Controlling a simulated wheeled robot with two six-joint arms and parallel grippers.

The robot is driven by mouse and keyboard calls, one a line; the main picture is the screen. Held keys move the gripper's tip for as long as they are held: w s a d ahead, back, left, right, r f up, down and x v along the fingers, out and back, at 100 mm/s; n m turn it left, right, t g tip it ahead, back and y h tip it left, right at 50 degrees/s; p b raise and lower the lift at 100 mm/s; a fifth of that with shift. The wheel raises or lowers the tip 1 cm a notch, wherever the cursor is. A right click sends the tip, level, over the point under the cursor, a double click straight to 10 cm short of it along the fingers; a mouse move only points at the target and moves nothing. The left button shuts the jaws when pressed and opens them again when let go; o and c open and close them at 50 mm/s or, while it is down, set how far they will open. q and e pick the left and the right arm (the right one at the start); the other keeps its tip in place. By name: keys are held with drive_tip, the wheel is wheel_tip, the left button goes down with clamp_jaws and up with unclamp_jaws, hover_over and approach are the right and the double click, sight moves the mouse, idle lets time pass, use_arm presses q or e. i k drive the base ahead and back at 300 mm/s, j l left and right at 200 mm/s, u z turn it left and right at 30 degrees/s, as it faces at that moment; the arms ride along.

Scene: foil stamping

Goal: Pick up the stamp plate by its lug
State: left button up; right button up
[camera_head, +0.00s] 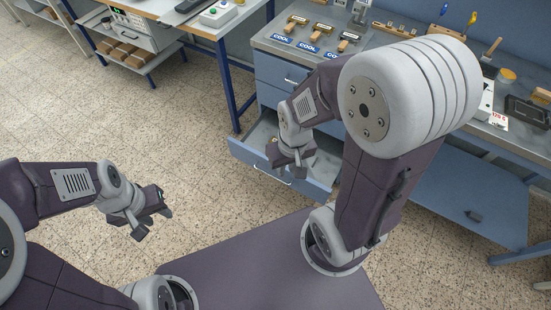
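I cannot make out a stamp plate with a lug for certain. A blue-grey drawer (240,152) stands open under the bench, and my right gripper (291,170) is over it, pointing down. The gripper and arm hide much of the drawer's inside, and I cannot tell whether the fingers are apart or hold anything. My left gripper (154,218) is off to the left above the floor, its fingers apart and empty.
The bench (262,42) carries several small tools with wooden handles behind blue COOL labels (308,47). My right arm crosses in front of the bench. Another table (235,15) with blue legs stands at the back left. The tiled floor at left is clear.

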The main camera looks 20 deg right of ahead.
sight(348, 36)
drive_tip(key=k+l+z, duration=0.1)
drive_tip(key=z, duration=1.2)
drive_tip(key=i+l+u, duration=0.1)
drive_tip(key=i, duration=0.05)
